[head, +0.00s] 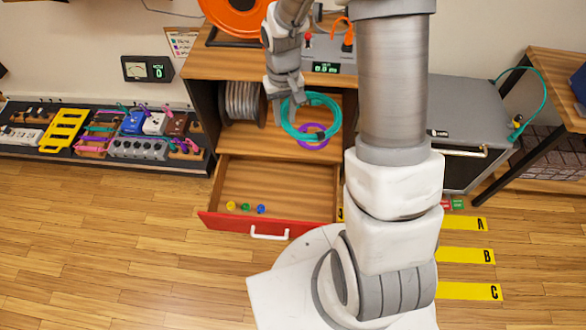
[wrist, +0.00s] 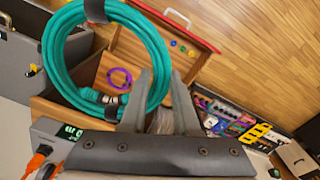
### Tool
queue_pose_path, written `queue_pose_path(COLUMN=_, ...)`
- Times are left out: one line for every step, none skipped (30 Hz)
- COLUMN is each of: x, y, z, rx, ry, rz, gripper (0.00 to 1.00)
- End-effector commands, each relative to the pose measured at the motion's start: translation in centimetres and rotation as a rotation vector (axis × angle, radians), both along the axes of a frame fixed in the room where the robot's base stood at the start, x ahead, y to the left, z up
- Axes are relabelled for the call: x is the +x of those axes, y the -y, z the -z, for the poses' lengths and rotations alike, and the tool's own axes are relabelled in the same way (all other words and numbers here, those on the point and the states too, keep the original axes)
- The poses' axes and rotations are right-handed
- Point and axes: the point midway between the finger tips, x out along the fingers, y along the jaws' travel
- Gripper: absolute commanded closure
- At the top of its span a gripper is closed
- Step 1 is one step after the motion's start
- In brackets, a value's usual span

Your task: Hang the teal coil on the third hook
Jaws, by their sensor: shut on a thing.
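The teal coil (head: 337,114) is a round bundle of cable with dark straps, held in the air in front of the open cabinet. In the wrist view the coil (wrist: 52,52) fills the upper left, and its right side passes between the fingers of my gripper (wrist: 163,72). In the head view my gripper (head: 281,112) is at the coil's left edge, shut on it. The coil's plugs show at its lower part in the wrist view. I cannot make out any row of hooks in either view.
A purple coil (head: 313,143) lies on the cabinet shelf below the teal coil. A red-fronted drawer (head: 268,222) is open with small coloured pieces inside. A pedalboard (head: 110,138) is at left, a grey case (head: 468,115) at right. The wooden floor at lower left is clear.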

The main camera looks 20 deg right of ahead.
Motion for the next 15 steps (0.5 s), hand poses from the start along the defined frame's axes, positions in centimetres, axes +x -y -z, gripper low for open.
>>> queue_pose_path(x=0.2, y=0.1, z=1.0, rx=0.000, ry=-0.002, rz=-0.009, gripper=1.00)
queue_pose_path(x=0.4, y=0.2, z=1.5, rx=0.000, ry=-0.002, rz=-0.017, gripper=1.00)
queue_pose_path(x=0.7, y=0.3, z=2.5, rx=0.000, ry=-0.002, rz=-0.034, gripper=1.00)
queue_pose_path(x=0.9, y=0.5, z=3.4, rx=-0.001, ry=-0.004, rz=-0.048, gripper=1.00)
queue_pose_path(x=1.2, y=0.6, z=4.4, rx=-0.001, ry=-0.003, rz=-0.066, gripper=1.00)
queue_pose_path(x=1.7, y=0.8, z=5.9, rx=-0.001, ry=-0.003, rz=-0.091, gripper=1.00)
queue_pose_path(x=2.0, y=1.0, z=7.1, rx=-0.001, ry=-0.004, rz=-0.112, gripper=1.00)
queue_pose_path(x=2.3, y=1.1, z=8.4, rx=-0.001, ry=-0.004, rz=-0.134, gripper=1.00)
queue_pose_path(x=2.8, y=1.4, z=10.1, rx=-0.002, ry=-0.003, rz=-0.165, gripper=1.00)
queue_pose_path(x=3.1, y=1.6, z=11.4, rx=-0.002, ry=-0.004, rz=-0.188, gripper=1.00)
queue_pose_path(x=3.4, y=1.8, z=12.6, rx=-0.003, ry=-0.004, rz=-0.212, gripper=1.00)
queue_pose_path(x=3.8, y=2.1, z=14.3, rx=-0.003, ry=-0.003, rz=-0.243, gripper=1.00)
queue_pose_path(x=4.1, y=2.3, z=15.6, rx=-0.004, ry=-0.003, rz=-0.266, gripper=1.00)
queue_pose_path(x=4.3, y=2.5, z=16.9, rx=-0.004, ry=-0.003, rz=-0.290, gripper=1.00)
queue_pose_path(x=4.7, y=2.7, z=18.6, rx=-0.005, ry=-0.002, rz=-0.321, gripper=1.00)
